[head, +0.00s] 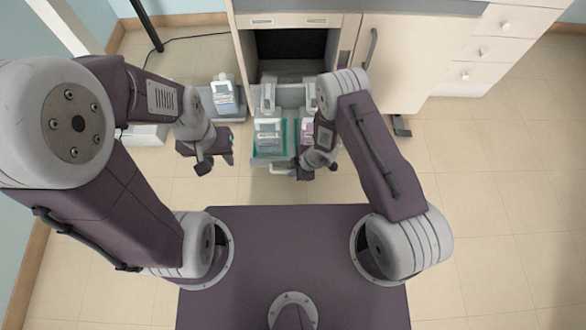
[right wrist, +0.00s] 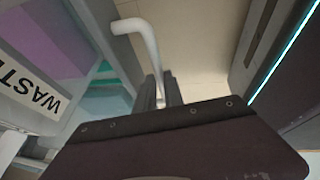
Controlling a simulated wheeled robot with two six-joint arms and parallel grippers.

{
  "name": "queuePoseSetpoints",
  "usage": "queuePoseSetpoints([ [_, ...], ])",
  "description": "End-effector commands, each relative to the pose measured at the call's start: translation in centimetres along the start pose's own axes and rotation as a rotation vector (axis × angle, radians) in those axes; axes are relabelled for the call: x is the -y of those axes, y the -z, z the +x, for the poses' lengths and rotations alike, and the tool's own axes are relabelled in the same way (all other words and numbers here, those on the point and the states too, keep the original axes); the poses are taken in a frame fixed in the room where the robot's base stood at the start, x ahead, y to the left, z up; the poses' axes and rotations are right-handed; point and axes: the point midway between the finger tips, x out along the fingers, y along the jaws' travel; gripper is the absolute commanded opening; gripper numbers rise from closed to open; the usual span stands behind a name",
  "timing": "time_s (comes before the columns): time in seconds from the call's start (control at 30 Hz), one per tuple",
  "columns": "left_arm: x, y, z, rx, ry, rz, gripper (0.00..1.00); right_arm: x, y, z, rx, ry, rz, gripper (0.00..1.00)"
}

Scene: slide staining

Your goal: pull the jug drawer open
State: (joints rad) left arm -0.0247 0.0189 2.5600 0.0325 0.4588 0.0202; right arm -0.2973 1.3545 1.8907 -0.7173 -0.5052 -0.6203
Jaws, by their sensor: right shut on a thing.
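The jug drawer (head: 258,158) stands out from the cabinet in the head view, with several pale labelled jugs (head: 268,128) in it. Its pale bar handle (head: 279,171) is at the front end, partly hidden by my right gripper. My right gripper (head: 303,173) is at that front end. In the right wrist view the bent handle bar (right wrist: 149,42) runs down between the dark fingers (right wrist: 164,92), which are shut on it. A jug labelled "WASTE" (right wrist: 30,85) is at the left there. My left gripper (head: 215,162) hangs left of the drawer, apart from it; its jaw gap is unclear.
The cabinet (head: 400,65) stands behind, with a dark opening (head: 290,45) above the drawer. A white device (head: 224,95) sits on the floor left of the drawer. White-knobbed drawers (head: 500,45) are at the right. The tiled floor at right (head: 490,190) is clear.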

Motion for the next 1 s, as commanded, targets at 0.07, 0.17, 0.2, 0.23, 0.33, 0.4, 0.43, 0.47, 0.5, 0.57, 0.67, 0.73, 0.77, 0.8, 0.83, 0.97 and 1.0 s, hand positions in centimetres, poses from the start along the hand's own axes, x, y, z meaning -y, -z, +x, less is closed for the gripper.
queuePoseSetpoints([
  [0.07,0.0,0.0,-0.1,0.0,0.0,0.0,0.36,-0.1,-0.1,0.0,0.001,-0.003,0.002,0.0],
  [0.17,0.0,0.0,-0.1,0.0,0.0,0.0,0.36,-0.2,-0.1,0.0,0.001,-0.003,0.002,0.0],
  [0.2,0.0,0.0,-0.1,0.0,0.0,0.0,0.36,-0.2,-0.1,0.0,0.001,-0.003,0.002,0.0],
  [0.23,0.0,0.0,-0.1,0.0,0.0,0.0,0.36,-0.2,-0.1,0.0,0.001,-0.004,0.002,0.0],
  [0.33,0.0,0.0,0.0,0.0,0.0,0.0,0.36,-0.2,-0.1,0.0,0.001,-0.004,0.002,0.0],
  [0.4,0.0,0.0,0.0,0.0,0.0,0.0,0.36,-0.2,-0.1,0.0,0.001,-0.004,0.002,0.0],
  [0.43,0.0,0.0,0.0,0.0,0.0,0.0,0.36,-0.2,-0.1,0.0,0.001,-0.004,0.003,0.0],
  [0.47,0.0,0.0,0.0,0.0,0.0,0.0,0.36,-0.2,-0.1,0.0,0.001,-0.004,0.003,0.15],
  [0.5,0.0,0.0,0.0,0.0,0.0,0.0,0.36,-0.2,-0.1,0.0,0.001,-0.004,0.003,0.26],
  [0.57,0.0,0.0,0.0,0.0,0.0,0.0,0.36,-0.2,0.0,0.0,0.001,-0.004,0.002,0.34],
  [0.67,0.0,0.0,0.0,0.0,0.0,0.0,0.36,-0.2,0.0,0.0,0.0,-0.005,0.002,0.34],
  [0.73,0.0,0.0,0.0,0.0,0.0,0.0,0.36,-0.2,0.0,0.0,0.0,-0.005,0.002,0.34],
  [0.77,0.0,0.0,0.0,0.0,0.0,0.0,0.36,-0.2,0.0,0.0,0.0,-0.005,0.002,0.34],
  [0.8,0.0,0.0,-0.1,0.0,0.0,0.0,0.36,-0.2,0.0,0.0,0.0,-0.005,0.001,0.34],
  [0.83,0.0,0.0,-0.1,0.0,0.0,0.0,0.36,-0.2,0.0,-0.1,0.0,-0.005,0.001,0.34],
  [0.97,0.0,0.1,-1.4,0.0,0.0,0.0,0.36,-0.3,0.2,-1.8,0.0,-0.005,0.003,0.34],
  [1.0,0.0,0.2,-2.2,0.0,0.0,0.0,0.36,-0.4,0.2,-2.8,0.0,-0.006,0.004,0.34],
])
